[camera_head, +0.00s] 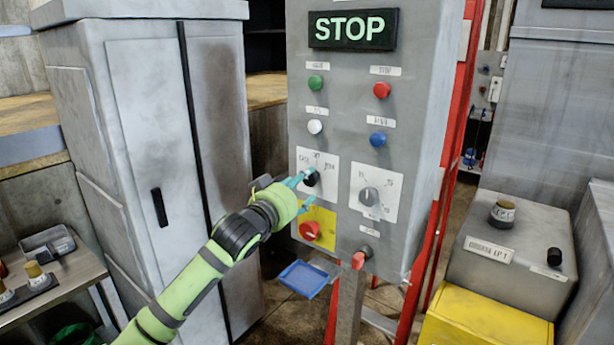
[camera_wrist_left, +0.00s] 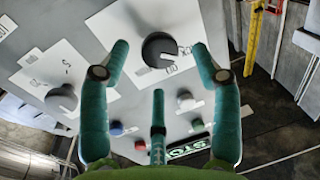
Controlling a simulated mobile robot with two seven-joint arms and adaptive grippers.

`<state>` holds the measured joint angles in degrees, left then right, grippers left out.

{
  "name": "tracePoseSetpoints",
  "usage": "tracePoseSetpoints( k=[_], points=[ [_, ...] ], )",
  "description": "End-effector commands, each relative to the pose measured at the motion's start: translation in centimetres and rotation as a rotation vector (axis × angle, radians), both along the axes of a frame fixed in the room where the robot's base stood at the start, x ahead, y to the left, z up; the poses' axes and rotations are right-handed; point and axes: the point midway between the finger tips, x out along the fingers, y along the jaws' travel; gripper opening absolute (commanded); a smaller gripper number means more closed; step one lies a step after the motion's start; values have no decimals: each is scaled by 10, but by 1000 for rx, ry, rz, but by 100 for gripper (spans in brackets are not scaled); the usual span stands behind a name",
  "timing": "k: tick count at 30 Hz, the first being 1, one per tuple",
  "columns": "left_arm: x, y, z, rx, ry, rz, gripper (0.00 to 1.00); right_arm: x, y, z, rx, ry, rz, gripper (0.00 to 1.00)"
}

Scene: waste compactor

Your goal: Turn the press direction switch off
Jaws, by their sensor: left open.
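A grey control panel (camera_head: 350,150) stands in the middle of the head view. A dark rotary switch (camera_head: 312,178) sits on a white plate at its left; its label is too small to read. My left gripper (camera_head: 306,190) is at this switch, with its teal fingers open and partly hiding it. In the left wrist view the dark knob (camera_wrist_left: 160,50) shows between the spread side fingers, with a third finger below. I cannot tell whether any finger touches it. A second, grey rotary switch (camera_head: 369,196) is to its right. My right gripper is not in view.
The panel bears a lit STOP sign (camera_head: 353,29), green, red, white and blue buttons, and a red emergency button (camera_head: 310,230) on yellow just below my gripper. A red knob (camera_head: 362,257) sticks out lower right. A grey cabinet (camera_head: 150,120) stands at left.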

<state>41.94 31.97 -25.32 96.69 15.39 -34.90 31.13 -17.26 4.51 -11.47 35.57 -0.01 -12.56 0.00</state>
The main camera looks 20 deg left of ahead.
Motion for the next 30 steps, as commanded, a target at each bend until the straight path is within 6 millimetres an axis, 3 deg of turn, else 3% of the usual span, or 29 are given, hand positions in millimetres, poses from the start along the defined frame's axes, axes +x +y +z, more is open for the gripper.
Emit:
tracePoseSetpoints(
  k=[9,19,20,24,30],
  points=[
    [31,-6,1,3,-2,0,64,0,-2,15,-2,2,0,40],
    [34,-7,0,3,-1,0,64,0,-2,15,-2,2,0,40],
    [34,-7,-1,3,-1,0,60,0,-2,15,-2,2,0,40],
    [34,-7,0,3,-1,0,7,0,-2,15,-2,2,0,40],
    [34,-7,1,5,-3,0,7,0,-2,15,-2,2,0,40]
  ],
)
